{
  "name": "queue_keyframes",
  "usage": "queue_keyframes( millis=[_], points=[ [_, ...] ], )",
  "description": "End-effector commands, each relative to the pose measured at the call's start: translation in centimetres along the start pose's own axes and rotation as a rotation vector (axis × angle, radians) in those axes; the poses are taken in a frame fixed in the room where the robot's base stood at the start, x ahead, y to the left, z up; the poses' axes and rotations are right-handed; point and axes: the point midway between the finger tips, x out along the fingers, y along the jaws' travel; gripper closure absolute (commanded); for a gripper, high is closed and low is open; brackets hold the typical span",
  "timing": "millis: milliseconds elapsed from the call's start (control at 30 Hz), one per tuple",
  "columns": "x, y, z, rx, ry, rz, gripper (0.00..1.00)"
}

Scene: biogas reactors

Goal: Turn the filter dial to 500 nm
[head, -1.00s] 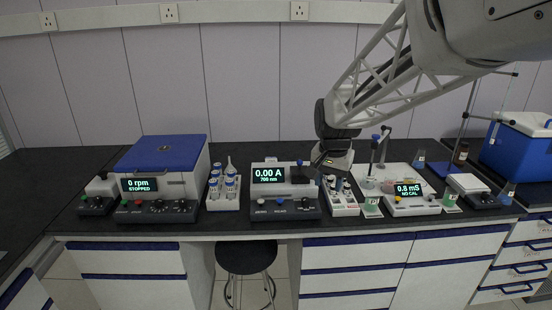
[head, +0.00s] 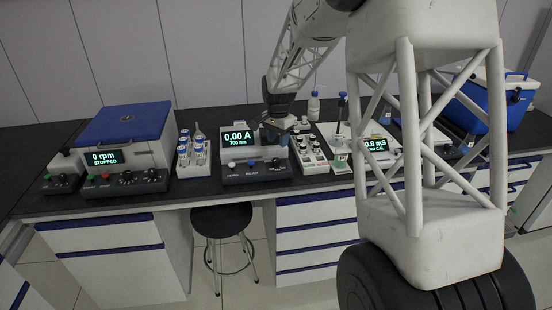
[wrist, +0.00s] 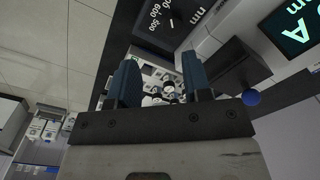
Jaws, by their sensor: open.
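The spectrophotometer (head: 238,140) stands on the black bench and its screen reads 0.00 A and 700 nm. The filter dial (wrist: 172,22) is at the top of the wrist view, partly cut off, dark with a small white mark and printed numbers 500 and 600 beside it, with "nm" to the right. My gripper (head: 282,136) hangs over the right side of the spectrophotometer in the head view. In the wrist view my gripper (wrist: 160,80) is open, with two blue-padded fingers apart and nothing held between them. I cannot tell whether the fingers touch anything.
A blue-lidded centrifuge (head: 124,140) and a vial rack (head: 194,157) stand to the left. A white reagent rack (head: 312,154) is close on the right, with a conductivity meter (head: 376,146) beyond it. A blue button (wrist: 252,97) shows in the wrist view. A stool (head: 222,218) stands below.

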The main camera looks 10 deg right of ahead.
Motion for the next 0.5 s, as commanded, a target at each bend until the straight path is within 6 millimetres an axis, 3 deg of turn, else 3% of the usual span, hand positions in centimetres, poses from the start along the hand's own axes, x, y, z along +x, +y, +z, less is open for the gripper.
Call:
queue_keyframes(
  millis=[200,500],
  points=[
    [1.8,-1.6,-1.1,0.035,-0.006,0.007,0.55],
    [2.0,-1.8,-1.2,0.041,-0.007,0.008,0.55]
  ],
)
